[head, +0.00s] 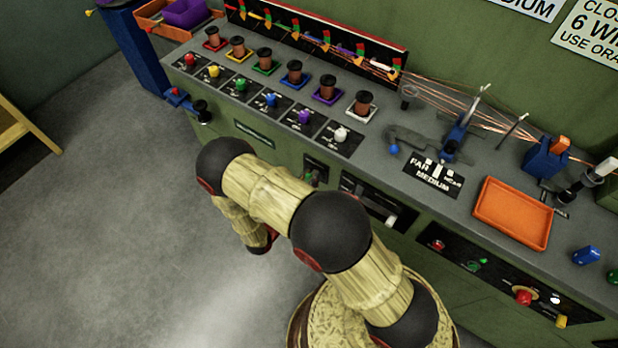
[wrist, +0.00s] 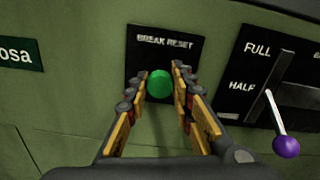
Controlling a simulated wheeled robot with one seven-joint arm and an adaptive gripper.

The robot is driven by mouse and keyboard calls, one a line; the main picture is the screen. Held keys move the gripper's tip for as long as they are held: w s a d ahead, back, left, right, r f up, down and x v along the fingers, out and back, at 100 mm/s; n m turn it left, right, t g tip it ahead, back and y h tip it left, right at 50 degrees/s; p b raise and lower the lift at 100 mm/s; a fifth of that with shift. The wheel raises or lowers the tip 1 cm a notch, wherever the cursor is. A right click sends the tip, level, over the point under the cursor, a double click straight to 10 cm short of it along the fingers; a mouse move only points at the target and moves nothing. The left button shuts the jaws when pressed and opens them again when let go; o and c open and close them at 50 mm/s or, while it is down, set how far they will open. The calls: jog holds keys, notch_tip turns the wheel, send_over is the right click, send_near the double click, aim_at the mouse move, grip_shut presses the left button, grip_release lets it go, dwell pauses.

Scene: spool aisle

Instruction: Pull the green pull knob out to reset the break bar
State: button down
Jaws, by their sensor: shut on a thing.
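The green pull knob (wrist: 160,84) sits on a black panel marked BREAK RESET (wrist: 165,50) on the green cabinet front. In the wrist view my gripper (wrist: 160,82) has one finger on each side of the knob, with the fingertips closed on it. How far the knob stands out from its panel is hard to tell. In the head view the green knob (head: 312,178) shows small on the cabinet front, and my arm covers much of the area in front of it. The break bar cannot be made out for certain.
A lever with a purple ball (wrist: 286,147) stands right of the knob, by the labels FULL and HALF. Above, the bench top holds several spools (head: 295,72), coloured knobs and an orange tray (head: 513,213). The floor at left is clear.

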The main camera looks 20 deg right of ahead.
jog(key=v, duration=0.3)
jog(key=shift+a, duration=0.1)
jog(key=shift+s, duration=0.1)
jog(key=c, duration=1.5)
grip_release()
jog(key=shift+a, duration=0.1)
jog(key=shift+c, duration=0.2)
jog(key=shift+o, duration=0.2)
jog(key=v, duration=1.2)
